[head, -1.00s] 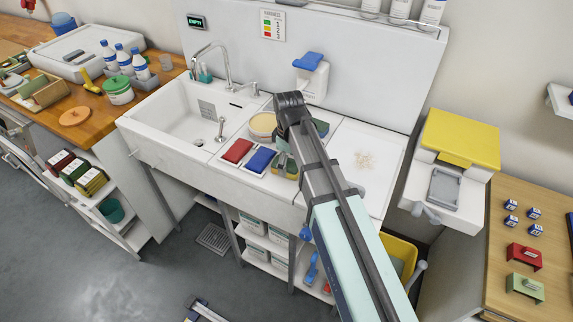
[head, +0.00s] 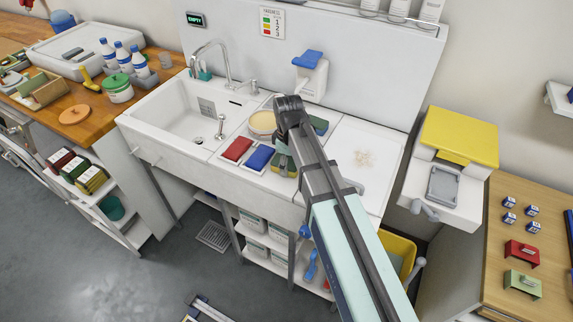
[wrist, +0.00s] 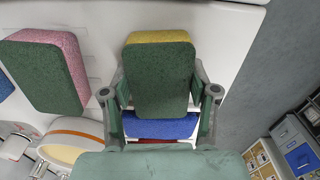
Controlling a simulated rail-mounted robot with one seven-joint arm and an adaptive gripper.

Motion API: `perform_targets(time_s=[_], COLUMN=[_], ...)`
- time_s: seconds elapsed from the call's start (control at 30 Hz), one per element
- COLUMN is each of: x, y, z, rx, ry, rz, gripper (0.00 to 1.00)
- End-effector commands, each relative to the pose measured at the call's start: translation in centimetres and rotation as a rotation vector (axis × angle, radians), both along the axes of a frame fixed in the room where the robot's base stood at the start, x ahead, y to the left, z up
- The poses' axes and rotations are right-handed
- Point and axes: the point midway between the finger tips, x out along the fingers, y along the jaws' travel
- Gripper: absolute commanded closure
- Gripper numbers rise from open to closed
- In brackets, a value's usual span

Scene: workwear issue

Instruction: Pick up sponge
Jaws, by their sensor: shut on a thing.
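A sponge with a green scouring face and yellow body (wrist: 158,80) is in the middle of the wrist view. My gripper (wrist: 160,95) is shut on it, with one finger at each side. In the head view the sponge (head: 284,165) shows at the sink counter's front, partly hidden by my arm, which also hides most of the gripper. I cannot tell whether it is clear of the surface. A second sponge, green and pink (wrist: 48,68), lies apart to the left in the wrist view; its green part (head: 319,125) shows behind my arm in the head view.
A blue pad (head: 259,157) and a red pad (head: 237,150) lie beside the held sponge. A round tub (head: 262,124) stands behind them. The sink basin (head: 190,125) is left; the drainboard (head: 350,185) to the right has crumbs on it.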

Motion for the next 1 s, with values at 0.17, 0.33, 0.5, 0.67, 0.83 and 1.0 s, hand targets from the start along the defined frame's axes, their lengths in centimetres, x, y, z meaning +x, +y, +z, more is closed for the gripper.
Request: perform_targets(time_s=[0.17, 0.33, 0.5, 0.67, 0.83, 1.0], x=[0.0, 0.0, 0.1, 0.2, 0.3, 0.3], y=[0.0, 0.0, 0.0, 0.1, 0.1, 0.1], z=[0.1, 0.7, 2.4, 5.4, 9.5, 13.5], rx=[0.0, 0.0, 0.001, 0.001, 0.001, 0.001], ry=[0.001, 0.0, -0.001, -0.004, -0.005, -0.004], rz=[0.0, 0.0, 0.0, 0.0, 0.0, 0.0], gripper=[0.53, 0.53, 0.53, 0.53, 0.53, 0.53])
